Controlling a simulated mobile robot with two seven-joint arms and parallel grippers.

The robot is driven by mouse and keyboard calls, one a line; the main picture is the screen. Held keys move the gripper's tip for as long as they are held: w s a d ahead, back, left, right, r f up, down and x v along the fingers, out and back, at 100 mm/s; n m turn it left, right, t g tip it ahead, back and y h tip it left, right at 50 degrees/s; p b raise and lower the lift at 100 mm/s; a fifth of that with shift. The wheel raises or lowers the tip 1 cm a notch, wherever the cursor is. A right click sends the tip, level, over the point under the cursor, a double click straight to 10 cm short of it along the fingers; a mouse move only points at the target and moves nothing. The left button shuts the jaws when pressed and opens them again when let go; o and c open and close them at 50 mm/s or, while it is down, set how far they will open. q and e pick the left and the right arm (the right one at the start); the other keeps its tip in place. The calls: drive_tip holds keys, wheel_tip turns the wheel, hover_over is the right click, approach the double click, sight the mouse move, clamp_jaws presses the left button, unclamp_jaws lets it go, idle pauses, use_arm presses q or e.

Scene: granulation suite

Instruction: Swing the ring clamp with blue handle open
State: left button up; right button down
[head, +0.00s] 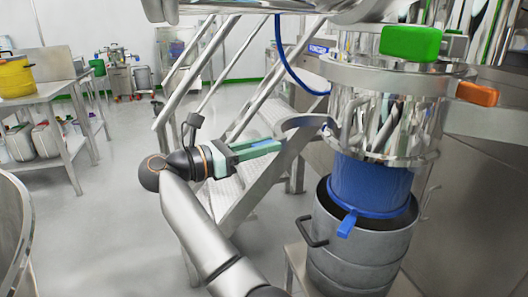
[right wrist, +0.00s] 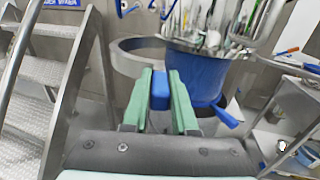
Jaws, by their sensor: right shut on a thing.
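The ring clamp (head: 302,122) is a curved metal band standing out to the left from the shiny steel column. It also shows in the right wrist view (right wrist: 124,62), curving away beside the column. Its blue handle (right wrist: 160,90) sits between the green fingers of my right gripper (right wrist: 160,88). In the head view my right gripper (head: 268,147) is left of the column, shut on the handle, which the fingers mostly hide there. My left gripper is not in view.
The steel column (head: 385,115) carries a green handle (head: 410,43) and an orange handle (head: 477,94). Below it a blue sleeve (head: 370,188) with a blue tab (head: 347,223) enters a steel drum (head: 345,262). Metal stairs (head: 235,185) stand behind my gripper. Open floor lies left.

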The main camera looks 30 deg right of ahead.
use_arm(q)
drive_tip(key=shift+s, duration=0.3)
use_arm(e)
drive_tip(key=shift+w+r, duration=0.15)
drive_tip(key=c, duration=0.7)
unclamp_jaws()
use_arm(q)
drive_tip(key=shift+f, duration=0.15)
use_arm(e)
drive_tip(key=shift+a, duration=0.1)
drive_tip(key=shift+a, duration=0.25)
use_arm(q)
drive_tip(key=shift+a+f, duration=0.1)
use_arm(e)
drive_tip(key=shift+s+a, duration=0.15)
drive_tip(key=shift+a, duration=1.55)
drive_tip(key=shift+s+a, duration=0.1)
drive_tip(key=shift+a, duration=1.6)
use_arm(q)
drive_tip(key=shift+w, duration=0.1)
